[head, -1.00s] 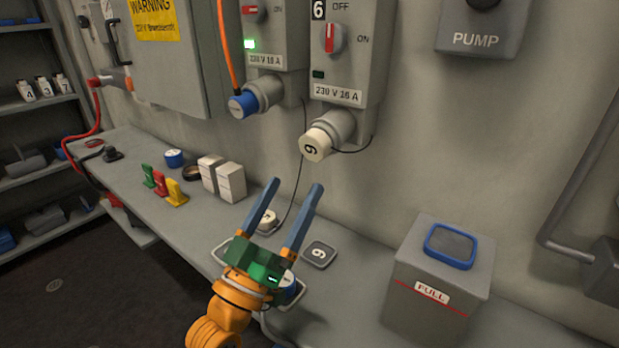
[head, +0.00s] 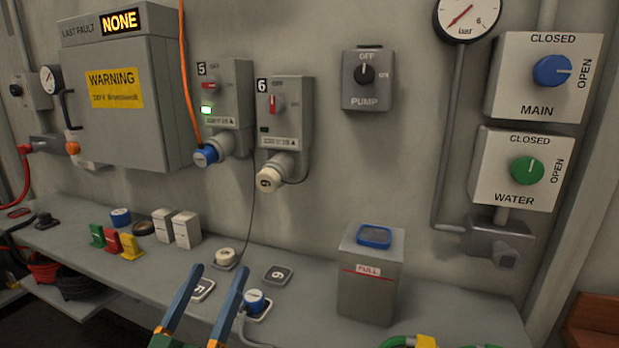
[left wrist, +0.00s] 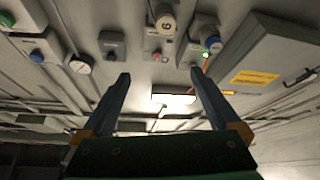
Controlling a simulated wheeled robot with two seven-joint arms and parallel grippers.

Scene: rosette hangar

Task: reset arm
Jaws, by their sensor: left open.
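My left gripper (head: 216,268) is at the bottom of the head view, with its two blue fingers pointing up and spread apart. Nothing is between the fingers. They overlap the view of the bench (head: 140,258), near a blue-capped plug (head: 255,302) and a tag plate (head: 203,289); I cannot tell the exact height above them. In the left wrist view the same open, empty gripper (left wrist: 160,74) points toward the wall and ceiling. My right gripper does not show in either view.
Socket box 5 (head: 224,90) and socket box 6 (head: 284,112) hang on the wall beside a grey cabinet (head: 118,130). A grey bin marked FULL (head: 370,285) stands on the bench to the right. Green, red and yellow clips and white boxes (head: 186,230) stand left.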

